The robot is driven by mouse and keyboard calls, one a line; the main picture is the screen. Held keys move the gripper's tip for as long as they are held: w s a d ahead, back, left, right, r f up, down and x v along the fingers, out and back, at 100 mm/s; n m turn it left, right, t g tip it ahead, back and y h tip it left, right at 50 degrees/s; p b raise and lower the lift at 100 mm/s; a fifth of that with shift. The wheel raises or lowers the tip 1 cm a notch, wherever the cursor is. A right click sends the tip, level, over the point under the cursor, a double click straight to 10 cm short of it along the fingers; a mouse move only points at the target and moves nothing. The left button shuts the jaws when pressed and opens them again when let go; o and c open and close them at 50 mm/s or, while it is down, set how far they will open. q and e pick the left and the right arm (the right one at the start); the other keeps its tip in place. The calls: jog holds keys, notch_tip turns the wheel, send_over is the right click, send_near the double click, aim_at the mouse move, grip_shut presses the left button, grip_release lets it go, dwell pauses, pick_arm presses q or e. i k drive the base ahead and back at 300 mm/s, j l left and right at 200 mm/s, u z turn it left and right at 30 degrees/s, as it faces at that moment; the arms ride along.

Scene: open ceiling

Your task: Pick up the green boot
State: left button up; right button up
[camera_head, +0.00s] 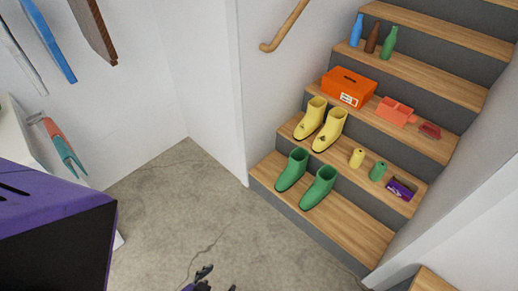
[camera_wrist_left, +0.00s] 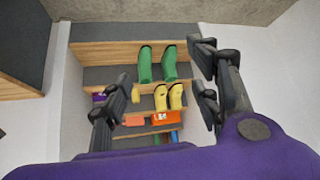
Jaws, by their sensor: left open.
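Two green boots stand upright side by side on the lowest wooden step (camera_head: 345,222). In the head view one green boot (camera_head: 292,170) is at the left and the other green boot (camera_head: 319,188) is nearer. Both also show in the left wrist view, one at the left (camera_wrist_left: 145,65) and one at the right (camera_wrist_left: 169,63). My left gripper (camera_head: 209,282) shows only in part at the bottom edge of the head view, well short of the stairs. In the left wrist view its fingers (camera_wrist_left: 163,78) are spread apart and empty, with the boots beyond them. My right gripper is not in view.
Yellow boots (camera_head: 320,125), a yellow can (camera_head: 357,158), a green can (camera_head: 378,171) and a purple box (camera_head: 401,188) stand one step up. Walls flank the stairs. The concrete floor (camera_head: 165,205) before them is clear.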

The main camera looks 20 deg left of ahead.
aim_at(323, 186)
jog(key=i+z, duration=0.1)
jog(key=z, duration=0.3)
jog(key=j+z, duration=0.15)
jog(key=z, duration=0.2)
jog(key=i+j+z, duration=0.1)
jog(key=z, duration=0.3)
jog(key=i+j+z, duration=0.2)
jog(key=j, duration=0.15)
jog(key=j+z, duration=0.15)
jog(key=j, duration=0.15)
jog(key=i+j+z, duration=0.2)
jog(key=j, duration=1.05)
jog(key=i+z, duration=0.05)
